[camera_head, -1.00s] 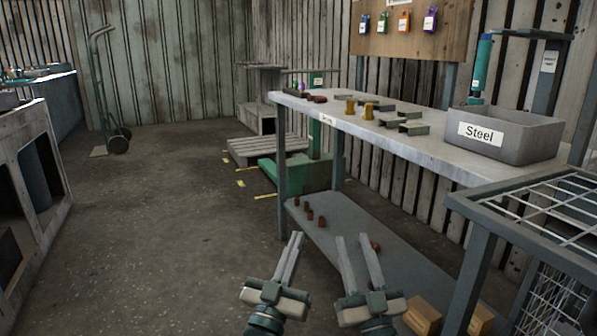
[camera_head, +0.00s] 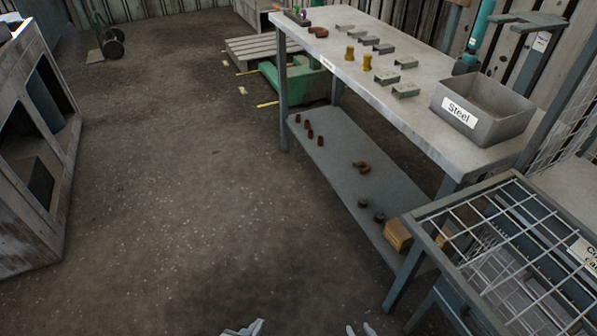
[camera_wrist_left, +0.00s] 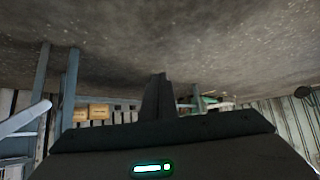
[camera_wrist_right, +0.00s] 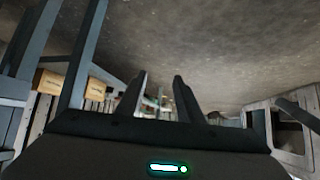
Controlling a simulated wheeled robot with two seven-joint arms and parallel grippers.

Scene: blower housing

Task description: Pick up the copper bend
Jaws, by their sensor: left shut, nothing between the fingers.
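A reddish-brown curved piece (camera_head: 361,167) that looks like a copper bend lies on the lower shelf of the workbench. A similar reddish-brown piece (camera_head: 318,32) lies near the far end of the bench top; I cannot tell which is meant. My left gripper (camera_head: 250,327) shows at the bottom edge of the head view; in the left wrist view its fingers (camera_wrist_left: 158,96) are together and empty. My right gripper (camera_head: 361,330) is also at the bottom edge; in the right wrist view its fingers (camera_wrist_right: 161,88) are apart with nothing between. Both are short of the bench.
The workbench top (camera_head: 420,113) holds brass pieces (camera_head: 367,62), grey brackets (camera_head: 405,90) and a bin (camera_head: 483,105) marked Steel. Small brown cylinders (camera_head: 310,134), dark rings (camera_head: 379,217) and a box (camera_head: 397,235) are on the lower shelf. A wire cage (camera_head: 505,240) stands right.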

